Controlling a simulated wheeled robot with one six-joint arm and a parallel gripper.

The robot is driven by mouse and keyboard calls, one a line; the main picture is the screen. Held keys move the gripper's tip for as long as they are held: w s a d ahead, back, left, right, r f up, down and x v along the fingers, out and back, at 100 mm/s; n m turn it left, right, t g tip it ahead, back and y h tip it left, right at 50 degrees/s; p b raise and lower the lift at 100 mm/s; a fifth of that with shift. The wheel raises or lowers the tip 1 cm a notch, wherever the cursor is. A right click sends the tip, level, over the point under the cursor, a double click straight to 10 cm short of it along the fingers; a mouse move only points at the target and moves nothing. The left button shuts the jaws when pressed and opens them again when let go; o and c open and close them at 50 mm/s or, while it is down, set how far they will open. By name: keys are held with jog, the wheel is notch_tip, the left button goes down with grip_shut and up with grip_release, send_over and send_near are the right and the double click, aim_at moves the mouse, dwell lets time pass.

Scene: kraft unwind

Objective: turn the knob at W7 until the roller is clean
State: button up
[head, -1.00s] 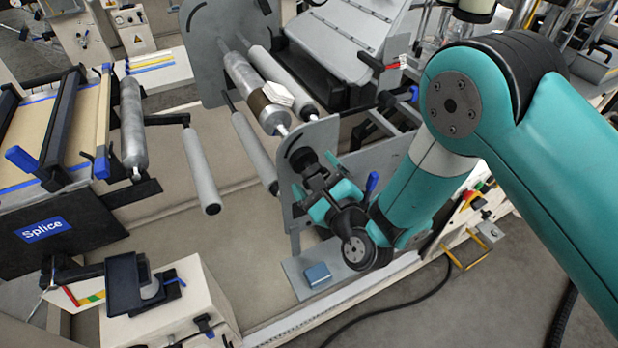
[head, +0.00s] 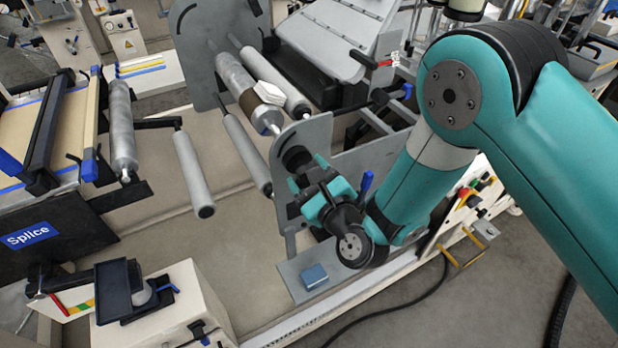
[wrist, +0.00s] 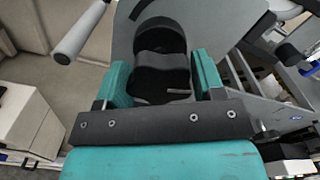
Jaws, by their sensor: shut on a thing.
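The grey roller (head: 235,75) lies between two upright grey plates in the head view. It has a brown band (head: 250,101) around it and a small blue patch near its near end. A white pad (head: 270,90) rests against it. The black knob (head: 297,158) is on the outer face of the near plate (head: 318,135), in line with the roller. My gripper (head: 322,186) is shut on the knob. In the wrist view, the black knob (wrist: 162,78) sits between the teal fingers of my gripper (wrist: 165,85). The W7 label is not readable.
A second roller (head: 285,82) runs beside the first, and bare grey rollers (head: 194,172) stand to the left. A blue-handled lever (head: 366,185) is close to the right of my gripper. A blue block (head: 314,276) lies on the plate's foot below.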

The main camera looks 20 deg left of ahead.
jog(key=shift+f+m+b, duration=0.1)
jog(key=shift+m+b, duration=1.15)
jog(key=shift+m, duration=0.65)
jog(key=shift+f+m+b, duration=0.15)
jog(key=shift+m+b, duration=0.5)
jog(key=shift+m, duration=0.45)
jog(key=m, duration=0.2)
jog(key=shift+m, duration=0.4)
jog(key=m+b, duration=0.1)
jog(key=m, duration=0.1)
jog(key=shift+m, duration=0.3)
jog(key=shift+s+m, duration=0.1)
jog(key=shift+m, duration=1.1)
jog(key=o, duration=0.9)
jog(key=shift+r, duration=0.2)
jog(key=shift+d+f+b, duration=0.1)
jog(key=shift+b, duration=0.25)
